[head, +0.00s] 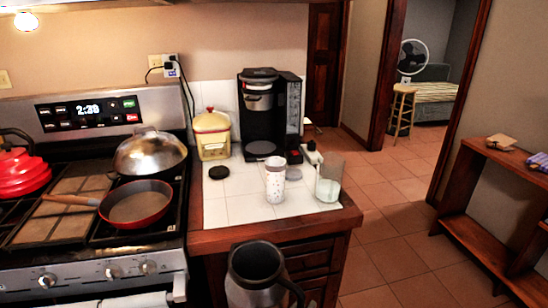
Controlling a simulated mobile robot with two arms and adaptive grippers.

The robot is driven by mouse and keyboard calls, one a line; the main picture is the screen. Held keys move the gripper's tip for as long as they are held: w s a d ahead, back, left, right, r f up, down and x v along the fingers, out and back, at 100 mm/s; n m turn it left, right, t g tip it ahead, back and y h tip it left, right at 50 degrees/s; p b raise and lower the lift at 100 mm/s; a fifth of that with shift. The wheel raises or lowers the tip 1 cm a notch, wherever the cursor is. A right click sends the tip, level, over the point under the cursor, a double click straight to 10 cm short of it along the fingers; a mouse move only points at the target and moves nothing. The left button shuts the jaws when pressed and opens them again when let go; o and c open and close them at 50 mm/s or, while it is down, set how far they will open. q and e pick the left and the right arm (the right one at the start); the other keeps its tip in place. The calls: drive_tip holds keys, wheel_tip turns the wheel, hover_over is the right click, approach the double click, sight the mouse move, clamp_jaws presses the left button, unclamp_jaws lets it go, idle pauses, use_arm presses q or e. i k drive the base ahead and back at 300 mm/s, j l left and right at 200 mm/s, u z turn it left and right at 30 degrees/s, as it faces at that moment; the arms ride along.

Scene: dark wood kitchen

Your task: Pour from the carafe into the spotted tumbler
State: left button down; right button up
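The spotted tumbler (275,180) is pale with small spots and stands upright on the white tiled counter. A dark grey, open-topped vessel (258,268) with a handle on its right side, apparently the carafe, shows at the bottom centre. It is close to me, in front of the counter's cabinet, roughly upright, and its lower part is cut off by the frame. I cannot tell what supports it or what is inside. Neither of my grippers shows in the head view.
A clear glass vessel (328,182) with pale contents stands right of the tumbler, near the counter edge. Behind are a black coffee maker (262,115), a yellow canister (211,135) and a dark disc (219,172). A stove with a red pan (136,204) is left. Front-left tiles are clear.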

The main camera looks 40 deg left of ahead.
sight(275, 167)
drive_tip(key=i+j, duration=0.3)
drive_tip(key=j, duration=0.15)
drive_tip(key=i+j, duration=0.3)
drive_tip(key=j, duration=0.15)
drive_tip(key=z, duration=0.05)
